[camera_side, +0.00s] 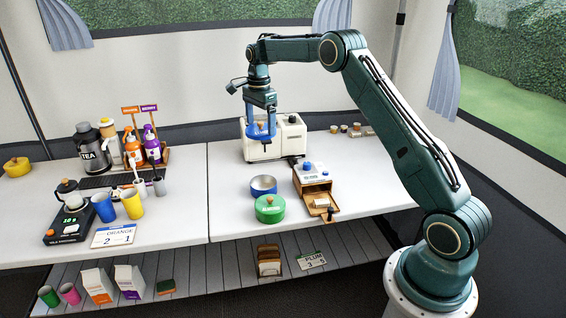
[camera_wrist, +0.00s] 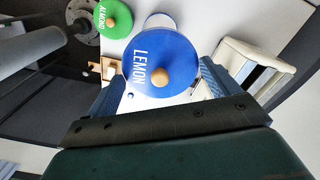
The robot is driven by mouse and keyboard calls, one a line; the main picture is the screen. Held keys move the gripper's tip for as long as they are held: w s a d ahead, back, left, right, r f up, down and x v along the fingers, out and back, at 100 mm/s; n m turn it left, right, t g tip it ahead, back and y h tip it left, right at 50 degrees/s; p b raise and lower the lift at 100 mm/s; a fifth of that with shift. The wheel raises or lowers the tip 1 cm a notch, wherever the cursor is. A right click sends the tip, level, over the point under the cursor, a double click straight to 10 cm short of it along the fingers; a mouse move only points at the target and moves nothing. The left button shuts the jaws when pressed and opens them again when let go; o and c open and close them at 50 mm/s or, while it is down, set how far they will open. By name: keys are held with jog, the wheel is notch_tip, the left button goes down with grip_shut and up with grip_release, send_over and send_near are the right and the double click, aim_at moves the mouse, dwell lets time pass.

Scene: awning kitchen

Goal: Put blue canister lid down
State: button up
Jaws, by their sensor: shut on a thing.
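My gripper (camera_side: 261,132) is shut on the blue canister lid (camera_side: 256,134) and holds it in the air, in front of a cream appliance. In the wrist view the blue lid (camera_wrist: 150,50) reads LEMON and has a wooden knob. My gripper's fingers (camera_wrist: 163,88) lie on either side of it. The open blue canister (camera_side: 263,184) stands on the table below, nearer the camera than the lid. A pale round rim (camera_wrist: 158,19) shows partly behind the lid in the wrist view; I cannot tell for sure that it is this canister.
A green lidded canister (camera_side: 269,208) stands close in front of the blue one. A wooden box with an open drawer (camera_side: 318,200) is to their right. The cream appliance (camera_side: 282,146) stands behind. Cups, bottles and a coffee maker (camera_side: 71,215) fill the left table.

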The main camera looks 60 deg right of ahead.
jog(key=w+a+f, duration=0.2)
jog(key=w+f, duration=0.4)
jog(key=f, duration=0.2)
jog(key=m, duration=0.1)
send_over(234, 191)
notch_tip(234, 191, down, 8)
jog(key=shift+f, duration=3.9)
jog(key=shift+f, duration=0.15)
jog(key=o, duration=0.7)
jog(key=shift+o, duration=0.2)
jog(key=shift+r, duration=0.2)
